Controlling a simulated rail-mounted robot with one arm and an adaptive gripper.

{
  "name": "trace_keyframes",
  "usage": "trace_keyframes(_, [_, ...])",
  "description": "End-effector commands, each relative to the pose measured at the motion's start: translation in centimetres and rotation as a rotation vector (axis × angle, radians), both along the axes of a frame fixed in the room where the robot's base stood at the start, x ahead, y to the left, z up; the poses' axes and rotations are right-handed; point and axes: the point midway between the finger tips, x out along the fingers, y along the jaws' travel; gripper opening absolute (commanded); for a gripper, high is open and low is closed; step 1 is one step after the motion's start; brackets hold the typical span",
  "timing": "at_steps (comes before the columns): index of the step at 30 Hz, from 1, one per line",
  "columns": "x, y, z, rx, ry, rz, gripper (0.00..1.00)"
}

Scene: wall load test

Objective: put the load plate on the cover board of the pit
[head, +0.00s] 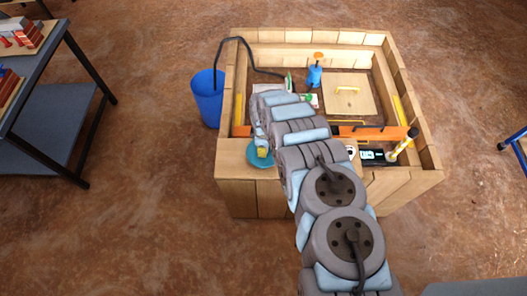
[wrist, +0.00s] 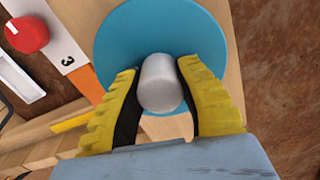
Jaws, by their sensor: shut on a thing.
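The load plate (head: 258,160) is a round blue disc at the front left corner of the wooden pit frame. In the wrist view the load plate (wrist: 125,35) has a grey cylindrical knob (wrist: 160,92) at its middle. My gripper (wrist: 160,72) has its yellow fingers on both sides of this knob and is shut on it. In the head view my gripper (head: 263,151) is above the plate. I cannot tell whether the plate touches the wooden rim. The cover board (head: 345,108) is a pale square panel with a yellow handle, inside the pit at the back right.
A blue bottle-like object with an orange top (head: 315,74) stands left of the cover board. An orange bar (head: 365,132) crosses the pit's front. A black device (head: 372,155) and a yellow-white cylinder (head: 402,146) are at front right. A blue bin (head: 207,98) with a black hose stands left.

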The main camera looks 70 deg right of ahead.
Motion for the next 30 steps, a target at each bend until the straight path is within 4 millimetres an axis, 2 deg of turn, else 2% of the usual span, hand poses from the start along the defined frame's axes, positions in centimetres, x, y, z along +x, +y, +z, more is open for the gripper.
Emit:
trace_keyframes(7, [0.1, -0.1, -2.1, -0.003, -0.002, 0.001, 0.00])
trace_keyframes(23, [0.0, -0.1, -2.8, -0.002, -0.001, 0.000, 0.00])
trace_keyframes(24, [0.0, 0.0, -2.8, -0.001, 0.000, 0.000, 0.43])
trace_keyframes(25, [0.0, 0.0, -2.8, -0.001, 0.000, 0.000, 0.52])
trace_keyframes(26, [0.0, 0.0, -2.8, -0.001, 0.000, 0.000, 0.56])
trace_keyframes(30, [0.0, 0.0, -2.8, -0.001, 0.000, 0.000, 0.56])
